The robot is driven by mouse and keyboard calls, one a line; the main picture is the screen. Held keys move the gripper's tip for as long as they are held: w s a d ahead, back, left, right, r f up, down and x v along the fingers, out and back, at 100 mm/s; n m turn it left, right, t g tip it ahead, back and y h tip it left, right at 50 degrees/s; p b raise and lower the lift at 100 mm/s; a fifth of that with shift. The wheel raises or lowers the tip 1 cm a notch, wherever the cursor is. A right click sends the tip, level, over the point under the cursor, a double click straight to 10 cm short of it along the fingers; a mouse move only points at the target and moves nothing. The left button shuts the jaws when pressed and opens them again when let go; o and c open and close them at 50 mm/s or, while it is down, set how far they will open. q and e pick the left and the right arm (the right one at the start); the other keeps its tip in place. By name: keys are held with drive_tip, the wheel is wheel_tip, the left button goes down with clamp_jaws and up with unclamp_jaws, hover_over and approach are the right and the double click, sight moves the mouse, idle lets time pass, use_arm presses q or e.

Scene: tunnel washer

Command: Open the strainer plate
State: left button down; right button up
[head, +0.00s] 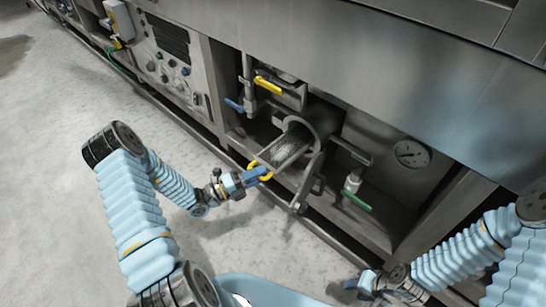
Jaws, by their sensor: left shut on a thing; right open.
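The strainer plate (290,150) shows as a grey, textured piece in the mouth of a round metal housing (320,121), low on the machine's front. Its near end sticks out of the housing toward the floor side. A yellow handle (254,165) is at that near end. My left gripper (260,173) is shut on the yellow handle, and its fingers cover part of it. My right gripper (357,284) is open and empty near the bottom edge, well apart from the plate.
A dark hinged cover or bracket (309,181) hangs right of the plate. A yellow lever (268,85), a blue lever (234,105) and a green-handled valve (356,200) are nearby. A gauge (410,153) is at right. The floor (80,215) at left is clear.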

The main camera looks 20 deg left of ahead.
use_arm(q)
drive_tip(key=s, duration=0.2)
drive_tip(key=s+a, duration=0.1)
drive_tip(key=shift+r, duration=0.3)
drive_tip(key=shift+w+a, duration=0.1)
drive_tip(key=c, duration=1.1)
unclamp_jaws()
drive_tip(key=shift+c, duration=0.2)
drive_tip(key=shift+o, duration=0.2)
drive_tip(key=shift+f, duration=0.1)
drive_tip(key=v, duration=1.4)
drive_tip(key=shift+b, duration=0.45)
